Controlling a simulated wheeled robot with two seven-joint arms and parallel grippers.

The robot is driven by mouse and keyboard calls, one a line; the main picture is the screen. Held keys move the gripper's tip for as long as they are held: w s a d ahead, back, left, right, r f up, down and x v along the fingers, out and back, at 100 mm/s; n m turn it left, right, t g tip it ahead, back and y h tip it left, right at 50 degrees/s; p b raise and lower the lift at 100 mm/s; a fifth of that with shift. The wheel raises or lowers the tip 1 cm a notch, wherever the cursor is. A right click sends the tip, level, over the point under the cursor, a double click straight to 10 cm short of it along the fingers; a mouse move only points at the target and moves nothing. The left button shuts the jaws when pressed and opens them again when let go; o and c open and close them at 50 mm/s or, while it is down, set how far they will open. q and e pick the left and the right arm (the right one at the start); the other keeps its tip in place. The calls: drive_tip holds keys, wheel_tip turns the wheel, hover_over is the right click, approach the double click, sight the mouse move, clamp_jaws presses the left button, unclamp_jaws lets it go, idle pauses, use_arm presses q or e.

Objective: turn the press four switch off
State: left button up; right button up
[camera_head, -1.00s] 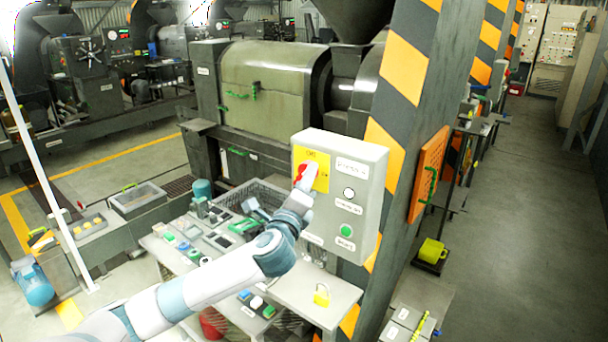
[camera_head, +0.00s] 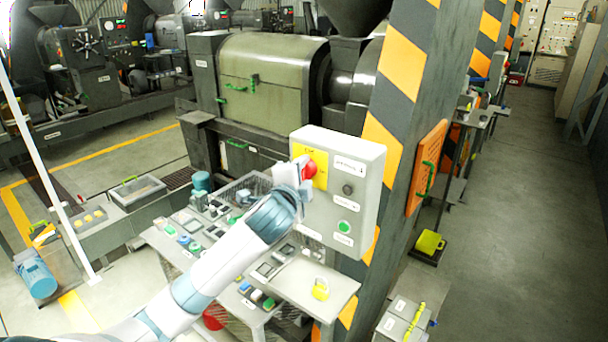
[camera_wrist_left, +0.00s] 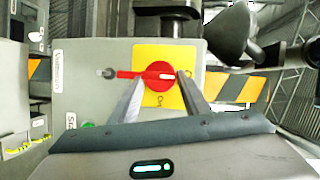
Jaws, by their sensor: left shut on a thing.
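The press four switch is a red rotary knob (camera_head: 310,168) on a yellow plate (camera_head: 320,160), on the front of a grey control box (camera_head: 366,205) labelled as a press. In the left wrist view the red knob (camera_wrist_left: 158,74) has its red bar lying horizontally, its end towards a dark mark on the grey face at left. My left gripper (camera_head: 302,172) is at the knob from the left and below. In the wrist view its fingers (camera_wrist_left: 160,80) are at either side of the knob's centre, shut on it. My right gripper is not in view.
The box also carries a dark round lamp (camera_head: 347,189) and a green button (camera_head: 344,227). Below is a shelf with a yellow padlock (camera_head: 320,289). A striped pillar (camera_head: 405,90) stands right behind the box. The aisle (camera_head: 510,200) at right is clear.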

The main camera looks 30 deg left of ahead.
use_arm(q)
drive_tip(key=shift+a+r, duration=0.1)
drive_tip(key=shift+r, duration=0.2)
drive_tip(key=o, duration=1)
drive_tip(key=shift+f, duration=0.1)
drive_tip(key=shift+f, duration=0.1)
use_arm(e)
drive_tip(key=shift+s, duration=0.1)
